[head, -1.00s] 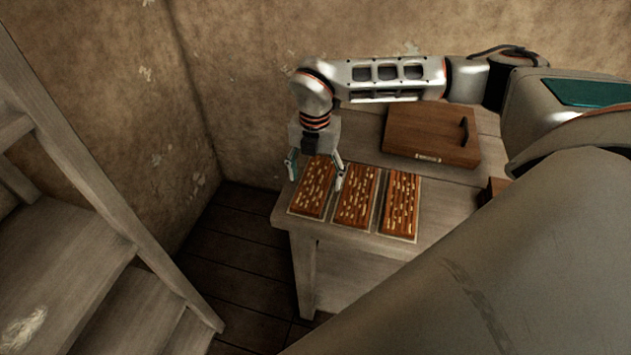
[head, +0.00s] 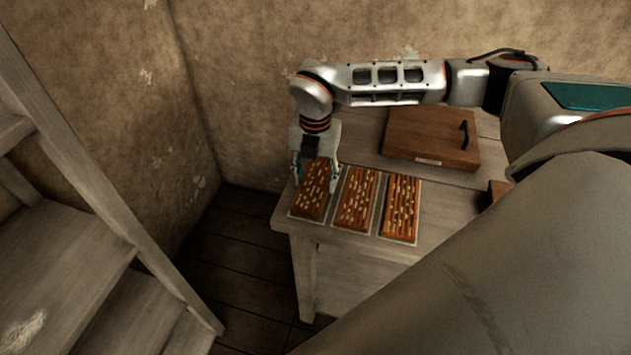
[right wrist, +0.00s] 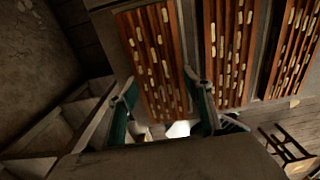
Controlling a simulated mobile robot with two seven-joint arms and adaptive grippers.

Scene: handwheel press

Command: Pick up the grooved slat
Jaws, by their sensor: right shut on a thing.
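Three reddish-brown wooden slats with lengthwise lines and pale oblong marks lie side by side near the table's front left: a left slat (head: 313,192), a middle slat (head: 355,199) and a right slat (head: 401,207). My right gripper (head: 316,184) is shut on the left slat, one finger on each long side near its far end. The left slat looks slightly raised and tilted over its pale pad. In the right wrist view the left slat (right wrist: 152,58) runs between the two fingers. My left gripper is not in view.
A brown wooden box with a dark handle (head: 430,137) stands at the back of the grey table (head: 350,252). A small brown block (head: 497,189) is partly hidden by my arm. Wooden steps (head: 75,250) stand at the left; walls close off the back.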

